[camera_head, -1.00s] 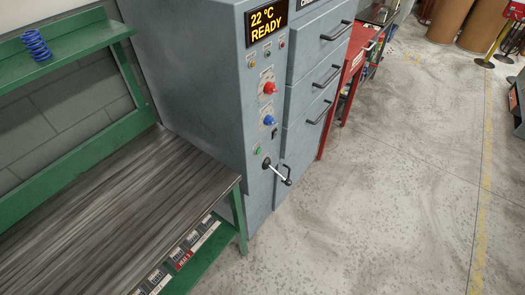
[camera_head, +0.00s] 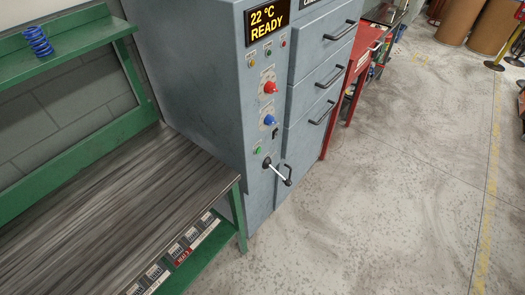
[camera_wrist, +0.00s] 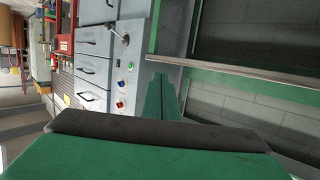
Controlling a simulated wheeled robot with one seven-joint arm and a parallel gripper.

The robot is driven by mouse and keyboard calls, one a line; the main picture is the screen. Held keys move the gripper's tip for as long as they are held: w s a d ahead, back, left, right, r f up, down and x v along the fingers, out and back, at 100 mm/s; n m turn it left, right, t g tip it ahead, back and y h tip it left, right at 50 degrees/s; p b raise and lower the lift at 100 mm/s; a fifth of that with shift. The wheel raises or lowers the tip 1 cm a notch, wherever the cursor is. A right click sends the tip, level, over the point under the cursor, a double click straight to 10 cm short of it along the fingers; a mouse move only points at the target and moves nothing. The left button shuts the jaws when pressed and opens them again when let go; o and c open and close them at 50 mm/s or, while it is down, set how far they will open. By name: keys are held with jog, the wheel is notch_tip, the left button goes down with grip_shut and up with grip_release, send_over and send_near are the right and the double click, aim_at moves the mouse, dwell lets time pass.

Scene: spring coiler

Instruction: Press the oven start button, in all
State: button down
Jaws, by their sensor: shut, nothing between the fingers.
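The oven is a tall grey-blue cabinet (camera_head: 205,90) whose display (camera_head: 267,22) reads "22 °C READY". A small green button (camera_head: 258,150) sits low on its front panel; I cannot read its label. Above it are a blue knob (camera_head: 269,120), a red knob (camera_head: 270,88) and a small black switch (camera_head: 275,132). In the wrist view the panel appears turned sideways, with the green button (camera_wrist: 130,66) beyond my fingers. My gripper (camera_wrist: 162,78) is shut and empty, apart from the panel. My gripper is outside the head view.
A black-and-white lever (camera_head: 277,171) sticks out just below the green button. A green-framed bench (camera_head: 110,215) stands left of the oven, with a blue spring (camera_head: 38,42) on its upper shelf. Drawers with handles (camera_head: 325,80) are right of the panel. Floor (camera_head: 390,200) in front is clear.

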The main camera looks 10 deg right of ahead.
aim_at(259, 151)
jog(key=w+d+f+m+h, duration=0.1)
jog(key=w+d+f+m, duration=0.1)
jog(key=w+d, duration=0.35)
jog(key=w+d+f+m+h, duration=0.1)
jog(key=w+d+f+m, duration=0.15)
jog(key=w, duration=0.55)
jog(key=w+d+f+m, duration=0.2)
jog(key=w+d, duration=0.1)
jog(key=w, duration=0.3)
jog(key=w+d+r+m, duration=0.2)
jog(key=w+d+r, duration=0.1)
jog(key=w, duration=0.3)
jog(key=w+d+r+m, duration=0.2)
jog(key=w+d+r, duration=0.1)
jog(key=w, duration=0.4)
jog(key=w+d+r+m, duration=0.2)
jog(key=w+d+r, duration=0.1)
jog(key=w+d, duration=0.2)
jog(key=shift+w, duration=1.2)
jog(key=w+a, duration=0.5)
jog(key=w, duration=0.2)
jog(key=shift+a, duration=0.15)
jog(key=shift+w+a, duration=0.25)
jog(key=shift+w, duration=0.05)
